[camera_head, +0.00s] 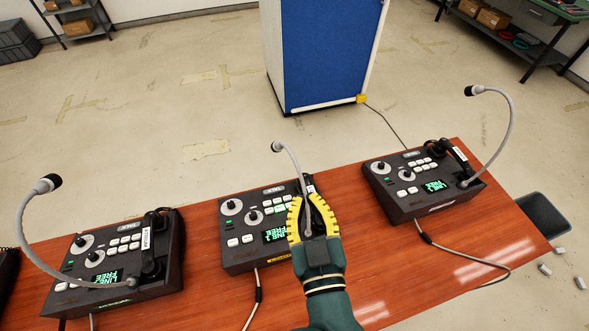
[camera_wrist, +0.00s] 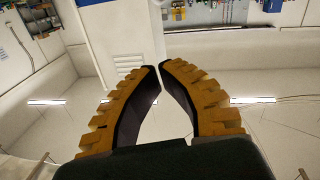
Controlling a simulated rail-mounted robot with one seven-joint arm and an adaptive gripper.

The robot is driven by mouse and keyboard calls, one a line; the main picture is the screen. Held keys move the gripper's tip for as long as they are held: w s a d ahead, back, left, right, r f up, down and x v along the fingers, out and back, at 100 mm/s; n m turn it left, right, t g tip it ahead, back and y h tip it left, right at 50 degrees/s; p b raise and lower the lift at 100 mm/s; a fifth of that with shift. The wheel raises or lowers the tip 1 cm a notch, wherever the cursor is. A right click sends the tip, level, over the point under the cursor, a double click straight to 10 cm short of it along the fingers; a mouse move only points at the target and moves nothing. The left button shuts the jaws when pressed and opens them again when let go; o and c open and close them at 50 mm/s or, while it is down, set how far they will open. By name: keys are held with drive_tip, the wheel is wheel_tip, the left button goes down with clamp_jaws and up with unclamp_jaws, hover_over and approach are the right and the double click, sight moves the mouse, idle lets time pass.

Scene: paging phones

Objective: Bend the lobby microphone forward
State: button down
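Three paging phones with gooseneck microphones stand on the wooden table in the head view; I cannot read which is the lobby one. My gripper (camera_head: 306,194) is over the right side of the middle phone (camera_head: 233,228). The middle grey gooseneck (camera_head: 293,163) runs up and left from between the yellow fingers in the picture, its tip (camera_head: 277,146) above the phone's back edge. The fingertips are close together with a narrow gap, also in the wrist view (camera_wrist: 159,64). No gooseneck shows clearly there, so I cannot tell whether they grip it.
The left phone (camera_head: 91,240) and the right phone (camera_head: 395,205) have their own raised microphones (camera_head: 48,183) (camera_head: 471,91). Cables run over the table (camera_head: 400,280). A blue-sided cabinet (camera_head: 325,50) stands behind it. The floor between them is clear.

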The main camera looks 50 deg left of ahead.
drive_tip(key=shift+f, duration=0.25)
drive_tip(key=f+p+x, duration=0.1)
drive_tip(key=x, duration=0.3)
drive_tip(key=f+x, duration=0.1)
drive_tip(key=x, duration=0.3)
drive_tip(key=p+x, duration=0.1)
drive_tip(key=x, duration=0.4)
drive_tip(key=shift+w+d+f+p, duration=0.2)
drive_tip(key=shift+f+p, duration=0.1)
drive_tip(key=shift+f, duration=0.1)
drive_tip(key=shift+s, duration=0.1)
